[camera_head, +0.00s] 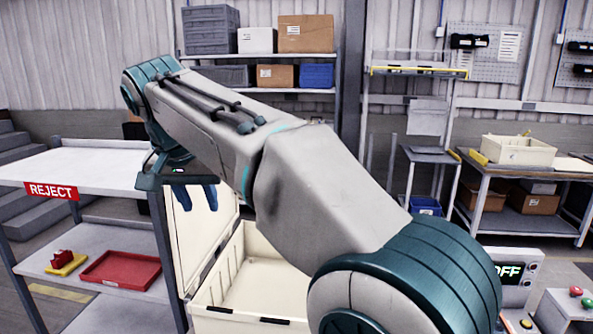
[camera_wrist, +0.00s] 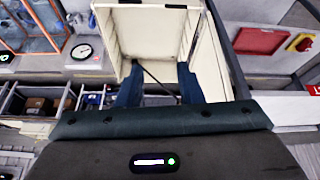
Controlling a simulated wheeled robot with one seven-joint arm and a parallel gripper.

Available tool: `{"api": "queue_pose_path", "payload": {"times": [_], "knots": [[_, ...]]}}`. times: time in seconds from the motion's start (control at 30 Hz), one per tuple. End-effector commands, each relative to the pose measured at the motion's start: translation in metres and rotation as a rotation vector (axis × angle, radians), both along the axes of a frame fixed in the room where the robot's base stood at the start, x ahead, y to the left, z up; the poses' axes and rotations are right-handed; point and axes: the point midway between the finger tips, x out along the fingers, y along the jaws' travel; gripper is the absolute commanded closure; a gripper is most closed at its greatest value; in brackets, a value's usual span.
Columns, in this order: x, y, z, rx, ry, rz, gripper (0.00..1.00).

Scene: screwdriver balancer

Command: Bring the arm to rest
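My arm reaches from the lower right to the upper left in the head view. My gripper (camera_head: 198,198) points down in front of the reject rack's right side, above and to the left of an open cream crate (camera_head: 258,318). In the wrist view, the two blue fingers of my gripper (camera_wrist: 158,88) stand well apart. I see nothing held between them. A thin dark line runs across the gap, and I cannot tell what it is. My arm hides part of the crate and the area behind it.
The reject rack (camera_head: 95,165) stands at left, with a red tray (camera_head: 120,269) on its lower shelf. A panel reading OFF (camera_head: 512,270) and a box with a red and a green button (camera_head: 568,315) are at lower right. A workbench (camera_head: 520,170) stands at far right.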

Motion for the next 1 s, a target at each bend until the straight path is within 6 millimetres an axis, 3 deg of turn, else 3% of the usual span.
{"api": "queue_pose_path", "payload": {"times": [0.03,0.13,0.27,0.53,0.7,0.83,1.0], "knots": [[0.011,-0.025,-0.007,-0.007,0.010,-0.007,0.67],[0.026,-0.067,-0.025,-0.016,0.033,0.005,0.67],[0.025,-0.118,-0.049,-0.024,0.054,0.022,0.67],[-0.040,-0.211,-0.098,-0.021,0.059,0.045,0.67],[-0.080,-0.260,-0.146,-0.011,0.068,0.042,0.67],[-0.113,-0.290,-0.185,0.000,0.069,0.034,0.67],[-0.151,-0.311,-0.226,0.011,0.062,0.026,0.67]]}}
